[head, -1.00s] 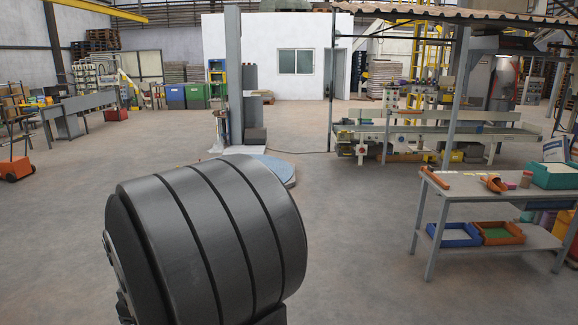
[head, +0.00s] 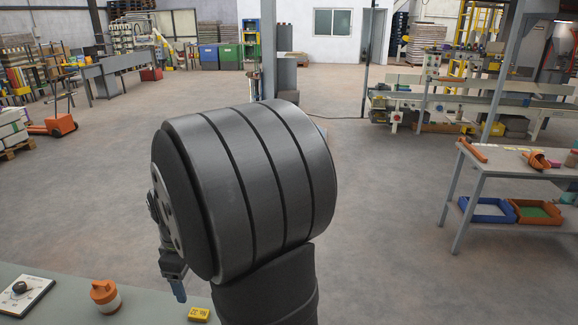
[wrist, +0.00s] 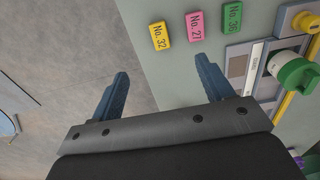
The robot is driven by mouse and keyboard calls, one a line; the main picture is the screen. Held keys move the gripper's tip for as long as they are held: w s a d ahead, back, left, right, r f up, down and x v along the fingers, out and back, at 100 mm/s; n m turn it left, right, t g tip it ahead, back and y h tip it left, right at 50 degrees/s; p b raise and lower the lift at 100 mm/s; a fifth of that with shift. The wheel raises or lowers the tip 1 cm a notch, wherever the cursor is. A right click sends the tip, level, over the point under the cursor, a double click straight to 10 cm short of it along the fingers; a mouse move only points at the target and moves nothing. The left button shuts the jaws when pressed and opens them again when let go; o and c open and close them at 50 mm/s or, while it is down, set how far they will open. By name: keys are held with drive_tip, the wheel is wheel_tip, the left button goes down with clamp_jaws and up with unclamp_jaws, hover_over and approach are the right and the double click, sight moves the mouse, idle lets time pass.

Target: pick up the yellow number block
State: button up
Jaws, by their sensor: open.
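The yellow number block (wrist: 160,36), marked No. 32, lies on a grey-green bench top (wrist: 160,8) near its edge in the wrist view. A yellow block (head: 199,314) also shows at the bottom of the head view, on the bench's front part. My gripper (wrist: 162,67) is open, with two blue fingers apart and nothing between them. In the wrist view the yellow block appears beyond the fingertips, roughly in line with the gap. In the head view one blue finger (head: 178,290) shows below my arm, above and left of the block; the other is hidden.
A pink block (wrist: 194,25) and a green block (wrist: 232,16) lie in a row beside the yellow one. An orange-topped jar (head: 105,295) and a dial panel (head: 20,290) stand on the bench left of the yellow block.

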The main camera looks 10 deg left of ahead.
drive_tip(key=c, duration=0.4)
drive_tip(key=shift+o, duration=0.2)
wheel_tip(320, 180, up, 5)
drive_tip(key=a, duration=0.1)
hover_over(196, 312)
drive_tip(key=f, duration=1.1)
drive_tip(key=shift+w+a+f, duration=0.1)
drive_tip(key=shift+a+f, duration=0.1)
drive_tip(key=shift+d+f, duration=0.15)
drive_tip(key=shift+f, duration=1.3)
drive_tip(key=shift+d+f, duration=0.1)
drive_tip(key=shift+f, duration=1.3)
